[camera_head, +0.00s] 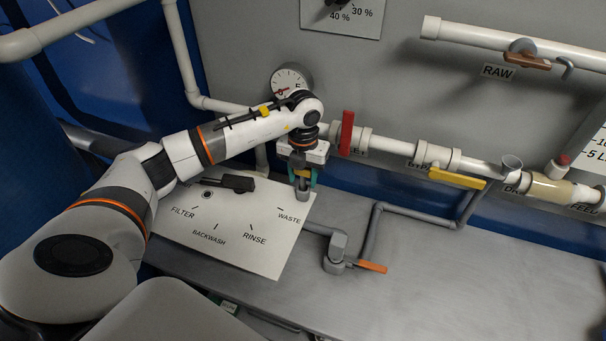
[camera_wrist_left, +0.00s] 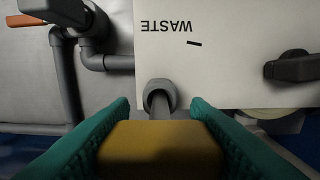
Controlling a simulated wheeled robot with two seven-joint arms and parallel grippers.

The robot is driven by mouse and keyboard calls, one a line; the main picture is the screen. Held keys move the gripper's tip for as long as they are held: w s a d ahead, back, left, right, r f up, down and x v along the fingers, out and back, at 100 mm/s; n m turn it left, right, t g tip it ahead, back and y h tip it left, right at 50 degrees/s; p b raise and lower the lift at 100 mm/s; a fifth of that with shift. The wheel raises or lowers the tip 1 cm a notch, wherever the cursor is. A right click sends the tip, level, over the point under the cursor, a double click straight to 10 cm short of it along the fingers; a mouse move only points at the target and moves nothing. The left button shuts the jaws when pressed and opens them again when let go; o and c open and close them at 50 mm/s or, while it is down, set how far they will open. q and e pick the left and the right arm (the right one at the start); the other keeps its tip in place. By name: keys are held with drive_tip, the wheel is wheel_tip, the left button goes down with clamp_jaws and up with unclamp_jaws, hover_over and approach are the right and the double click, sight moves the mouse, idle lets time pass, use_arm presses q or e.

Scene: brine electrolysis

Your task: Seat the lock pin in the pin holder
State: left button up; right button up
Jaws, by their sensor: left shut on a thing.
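The lock pin (camera_wrist_left: 160,148) has a yellow head and a grey shaft. In the left wrist view its head sits between the teal fingers of my left gripper (camera_head: 303,176), which is shut on it. The pin holder (camera_head: 303,194) is a short grey upright cup at the right edge of the white valve panel, by the WASTE label. It also shows in the left wrist view (camera_wrist_left: 151,86), with the shaft's tip at its round mouth. I cannot tell how deep the shaft sits. In the head view the gripper is right above the holder and mostly hides the pin. My right gripper is out of view.
The white panel (camera_head: 236,248) carries a black selector handle (camera_head: 233,183) near FILTER. A grey pipe with an orange-handled valve (camera_head: 371,267) stands to the right of the holder. White pipes with a red handle (camera_head: 347,132) run behind.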

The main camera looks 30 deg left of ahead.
use_arm(q)
drive_tip(key=shift+f+b, duration=0.45)
idle(0.6)
drive_tip(key=o, duration=1.1)
wheel_tip(320, 180, up, 12)
drive_tip(key=shift+r+b, duration=0.1)
drive_tip(key=shift+b, duration=1)
